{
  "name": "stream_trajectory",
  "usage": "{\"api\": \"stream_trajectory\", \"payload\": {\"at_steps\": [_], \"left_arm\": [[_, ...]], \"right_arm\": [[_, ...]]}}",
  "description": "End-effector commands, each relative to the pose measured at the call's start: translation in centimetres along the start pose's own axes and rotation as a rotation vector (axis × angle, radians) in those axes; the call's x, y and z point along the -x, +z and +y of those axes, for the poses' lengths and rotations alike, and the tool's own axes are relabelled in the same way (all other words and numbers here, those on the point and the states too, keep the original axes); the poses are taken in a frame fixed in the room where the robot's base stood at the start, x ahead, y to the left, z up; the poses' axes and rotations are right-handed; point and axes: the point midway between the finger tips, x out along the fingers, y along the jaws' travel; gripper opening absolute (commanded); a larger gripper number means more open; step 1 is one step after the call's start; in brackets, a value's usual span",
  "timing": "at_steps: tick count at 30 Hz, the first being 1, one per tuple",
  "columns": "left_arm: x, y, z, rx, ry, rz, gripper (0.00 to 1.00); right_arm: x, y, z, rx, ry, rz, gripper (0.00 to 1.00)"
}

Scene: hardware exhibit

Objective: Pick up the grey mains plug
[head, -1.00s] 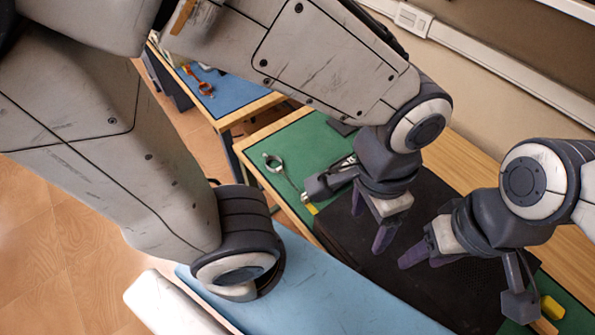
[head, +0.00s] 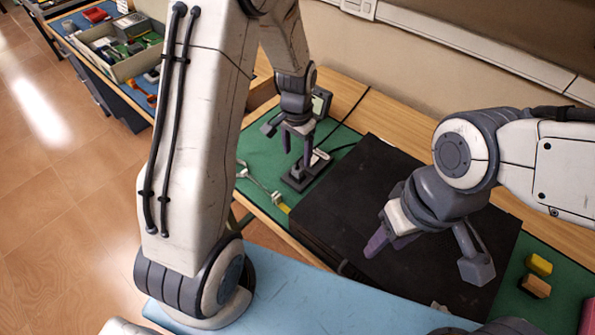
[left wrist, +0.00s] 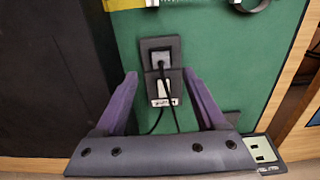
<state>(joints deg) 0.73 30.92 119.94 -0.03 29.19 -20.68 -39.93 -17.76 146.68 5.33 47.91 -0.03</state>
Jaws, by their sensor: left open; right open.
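The grey mains plug (left wrist: 160,63) appears as a small grey square on a dark socket block (left wrist: 147,47) on the green mat, in the left wrist view. The dark block also shows in the head view (head: 297,181), below my left gripper. My left gripper (head: 297,155) is open and points down above the block. In the left wrist view its two purple fingers (left wrist: 160,78) stand either side of the block, with nothing between them gripped. In the head view the plug is partly hidden by the fingers. My right gripper (head: 388,246) is open and empty over the black case.
A large flat black case (head: 350,195) lies right of the socket block. A small boxed device (head: 321,102) stands behind my left gripper. Black cables run near the block. A caliper-like tool (head: 262,185) lies left on the mat; yellow (head: 539,264) and orange blocks lie at right.

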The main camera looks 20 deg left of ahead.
Motion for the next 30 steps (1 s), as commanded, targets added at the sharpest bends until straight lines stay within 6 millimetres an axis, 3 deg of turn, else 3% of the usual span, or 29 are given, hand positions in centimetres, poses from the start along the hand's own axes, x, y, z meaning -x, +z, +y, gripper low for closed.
{"api": "stream_trajectory", "payload": {"at_steps": [7, 15, 24, 25, 30], "left_arm": [[-1.9, 0.0, 0.0, 0.001, 0.001, -0.003, 0.72], [-5.5, -0.3, -0.2, 0.001, 0.001, -0.002, 0.72], [-6.2, -0.4, -0.2, 0.000, 0.000, 0.001, 0.72], [-6.2, -0.4, -0.2, 0.000, 0.000, 0.001, 0.69], [-6.2, -0.4, -0.2, 0.000, 0.000, 0.001, 0.06]], "right_arm": [[0.5, 0.0, 0.0, 0.000, 0.000, 0.000, 0.50], [1.3, -0.1, -0.1, 0.000, 0.000, 0.000, 0.50], [1.3, -0.1, -0.1, 0.000, 0.000, 0.000, 0.50], [1.3, -0.1, -0.1, 0.000, 0.000, 0.000, 0.50], [1.3, -0.1, -0.1, 0.000, 0.000, 0.000, 0.50]]}}
